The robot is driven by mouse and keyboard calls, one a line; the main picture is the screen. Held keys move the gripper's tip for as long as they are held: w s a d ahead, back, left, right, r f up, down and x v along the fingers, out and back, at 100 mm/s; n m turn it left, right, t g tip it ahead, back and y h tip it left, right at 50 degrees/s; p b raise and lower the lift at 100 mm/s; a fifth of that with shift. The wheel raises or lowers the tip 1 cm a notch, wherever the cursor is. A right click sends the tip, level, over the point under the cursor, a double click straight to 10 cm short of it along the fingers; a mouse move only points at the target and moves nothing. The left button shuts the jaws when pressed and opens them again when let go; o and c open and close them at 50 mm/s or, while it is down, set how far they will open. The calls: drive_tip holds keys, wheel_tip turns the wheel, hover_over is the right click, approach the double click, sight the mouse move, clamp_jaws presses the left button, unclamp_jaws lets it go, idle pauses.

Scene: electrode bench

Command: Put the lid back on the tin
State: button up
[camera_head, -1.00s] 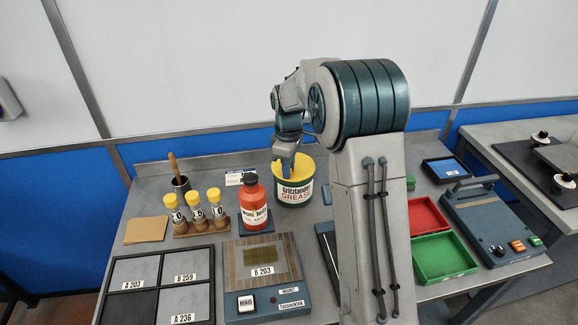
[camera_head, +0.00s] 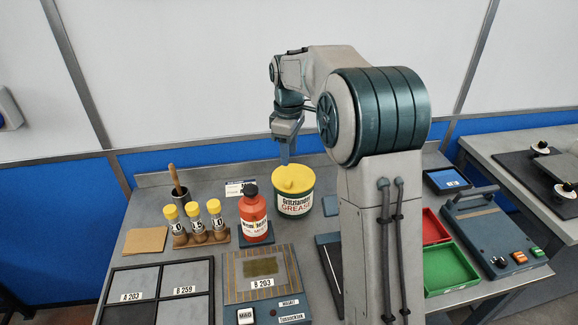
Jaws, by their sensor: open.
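The tin (camera_head: 294,206) is green with a white "GREASE" label and stands at the back middle of the bench. The yellow lid (camera_head: 298,179) with a raised knob sits on top of the tin and looks level; whether it is fully seated I cannot tell. My gripper (camera_head: 285,160) is open, pointing down just above and behind the lid's knob, apart from it as far as I can see. Its far finger is hidden.
A red bottle (camera_head: 254,218) stands close left of the tin. A green tray (camera_head: 447,266) and a blue device (camera_head: 495,235) lie right.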

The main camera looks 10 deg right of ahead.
drive_tip(key=s+d+r+m+t, duration=0.1)
drive_tip(key=s+r+m, duration=0.15)
drive_tip(key=s, duration=0.55)
drive_tip(key=s+r+m+t, duration=0.15)
drive_tip(key=s+m, duration=0.25)
drive_tip(key=s, duration=0.4)
drive_tip(key=s+f+m, duration=0.2)
drive_tip(key=s, duration=0.5)
drive_tip(key=s+d+f+m, duration=0.1)
drive_tip(key=s+f+m, duration=0.2)
drive_tip(key=s, duration=0.4)
drive_tip(key=shift+d+m+t, duration=0.15)
drive_tip(key=shift+m+t, duration=0.1)
